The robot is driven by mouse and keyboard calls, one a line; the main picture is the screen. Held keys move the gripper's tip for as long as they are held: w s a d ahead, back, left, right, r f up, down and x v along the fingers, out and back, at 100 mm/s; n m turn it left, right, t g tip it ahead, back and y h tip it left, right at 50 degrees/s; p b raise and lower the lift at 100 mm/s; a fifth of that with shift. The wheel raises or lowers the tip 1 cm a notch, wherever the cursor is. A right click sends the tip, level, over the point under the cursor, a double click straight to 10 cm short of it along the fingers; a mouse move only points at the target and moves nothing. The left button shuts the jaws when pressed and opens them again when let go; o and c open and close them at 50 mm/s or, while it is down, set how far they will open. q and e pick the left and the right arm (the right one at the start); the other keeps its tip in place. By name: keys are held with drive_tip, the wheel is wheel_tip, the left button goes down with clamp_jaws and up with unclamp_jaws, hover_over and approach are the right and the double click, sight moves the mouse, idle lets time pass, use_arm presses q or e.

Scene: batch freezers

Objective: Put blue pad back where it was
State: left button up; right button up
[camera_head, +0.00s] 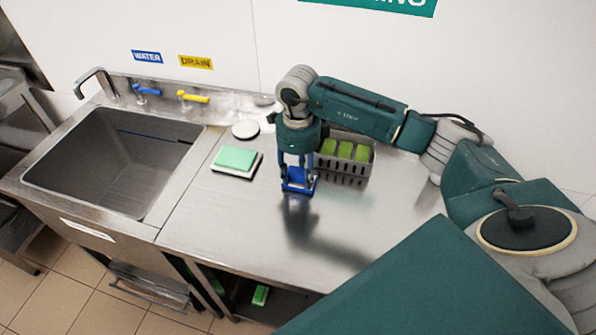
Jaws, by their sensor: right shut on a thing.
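My right gripper (298,177) points down over the steel counter, left of the grey caddy. It is shut on the blue pad (297,187), which shows low between the fingers. Whether the pad touches the counter or is held just above it I cannot tell. The grey caddy (342,172) stands on the counter, partly hidden by my arm, with several green pads (345,150) in it. My left gripper is not in view.
A steel sink (115,165) with a tap (97,82) is on the left, with blue (146,91) and yellow (193,97) valve handles behind it. A round white thing (245,130) lies near the wall. The front counter (240,225) is clear.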

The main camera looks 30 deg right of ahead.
sight(298, 173)
drive_tip(key=shift+f, duration=0.2)
drive_tip(key=o, duration=1)
drive_tip(key=shift+o, duration=0.2)
drive_tip(key=shift+r, duration=0.3)
drive_tip(key=shift+w+r+b, duration=0.1)
drive_tip(key=shift+r+b, duration=0.15)
drive_tip(key=shift+b, duration=0.05)
wheel_tip(298, 173, up, 11)
drive_tip(key=b, duration=0.3)
drive_tip(key=shift+r, duration=0.15)
